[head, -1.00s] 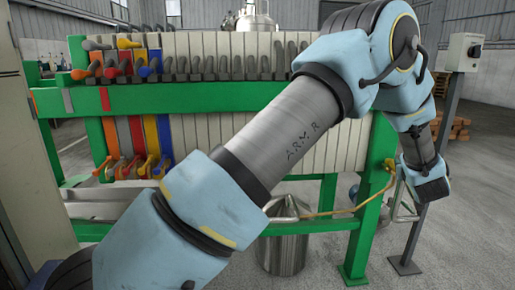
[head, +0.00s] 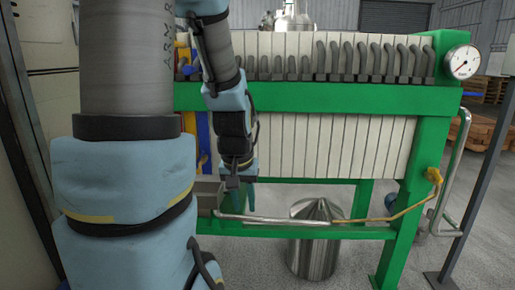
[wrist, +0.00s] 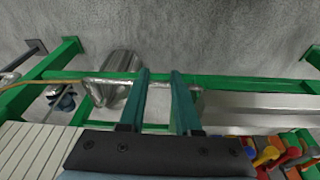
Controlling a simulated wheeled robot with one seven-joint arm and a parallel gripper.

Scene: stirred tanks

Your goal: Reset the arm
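My blue and grey arm rises in the left of the head view and bends down in front of the green-framed filter press. My gripper (head: 241,203) points down there, before the press's lower part. In the wrist view its two teal fingers (wrist: 161,78) stand apart and roughly parallel, with nothing held between them. The gripper is open and empty. My arm hides the left part of the press in the head view.
The press's green beam (head: 330,97) and pale plates (head: 325,145) stand close behind my gripper. A steel vessel with a conical top (head: 315,245) stands on the floor below. A gauge (head: 462,62) is at right. Coloured handles (wrist: 275,153) show in the wrist view.

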